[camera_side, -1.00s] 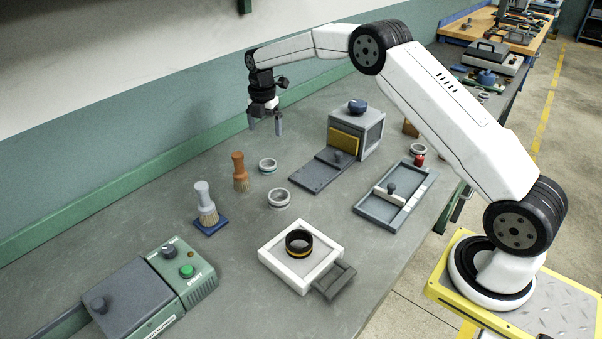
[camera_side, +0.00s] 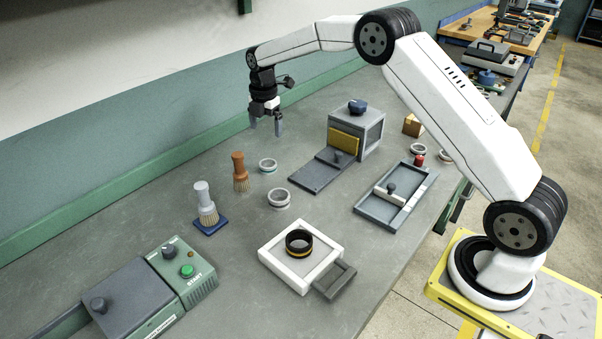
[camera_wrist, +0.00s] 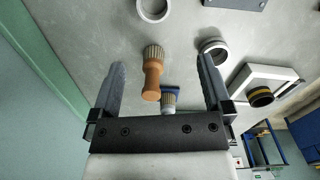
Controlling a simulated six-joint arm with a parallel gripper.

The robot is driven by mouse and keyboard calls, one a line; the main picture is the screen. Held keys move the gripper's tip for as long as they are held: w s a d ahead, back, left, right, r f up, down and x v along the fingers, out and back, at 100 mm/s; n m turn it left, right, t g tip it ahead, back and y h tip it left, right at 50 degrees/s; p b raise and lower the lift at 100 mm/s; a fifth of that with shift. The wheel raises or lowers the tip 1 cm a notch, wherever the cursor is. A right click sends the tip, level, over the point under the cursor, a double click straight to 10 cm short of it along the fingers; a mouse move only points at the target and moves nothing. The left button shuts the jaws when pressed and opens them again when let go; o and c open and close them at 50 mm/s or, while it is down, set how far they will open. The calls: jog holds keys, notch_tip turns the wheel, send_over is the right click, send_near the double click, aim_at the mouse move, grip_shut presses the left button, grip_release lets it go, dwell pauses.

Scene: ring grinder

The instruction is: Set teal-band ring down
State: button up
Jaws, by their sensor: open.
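The teal-band ring (camera_side: 267,166) is a small pale grey ring with a teal tint low on it. It lies flat on the grey bench, right of the orange-handled brush, and shows at the top edge of the wrist view (camera_wrist: 153,10). My gripper (camera_side: 266,131) is above the bench near the green wall strip, pointing down, clear of the ring. In the wrist view my gripper (camera_wrist: 160,85) has its two fingers wide apart with nothing held between them. A second grey ring (camera_side: 279,198) lies nearer the front.
The orange brush (camera_side: 239,172) and white brush (camera_side: 206,207) stand upright. A white tray (camera_side: 331,271) holds a black-and-yellow ring (camera_side: 299,242). A grey box (camera_side: 371,134), a shallow grey tray (camera_side: 377,208) and a green-button control box (camera_side: 197,288) are around. Bench behind the brushes is bare.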

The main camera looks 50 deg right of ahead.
jog(key=s+a+m+t, duration=0.1)
jog(key=s+a+m, duration=0.3)
jog(key=s+m, duration=0.6)
jog(key=s+a+m+t, duration=0.1)
jog(key=s+a+m, duration=0.3)
jog(key=s+m, duration=0.6)
jog(key=s, duration=1)
jog(key=shift+s+a+f, duration=0.2)
jog(key=shift+s+f, duration=0.15)
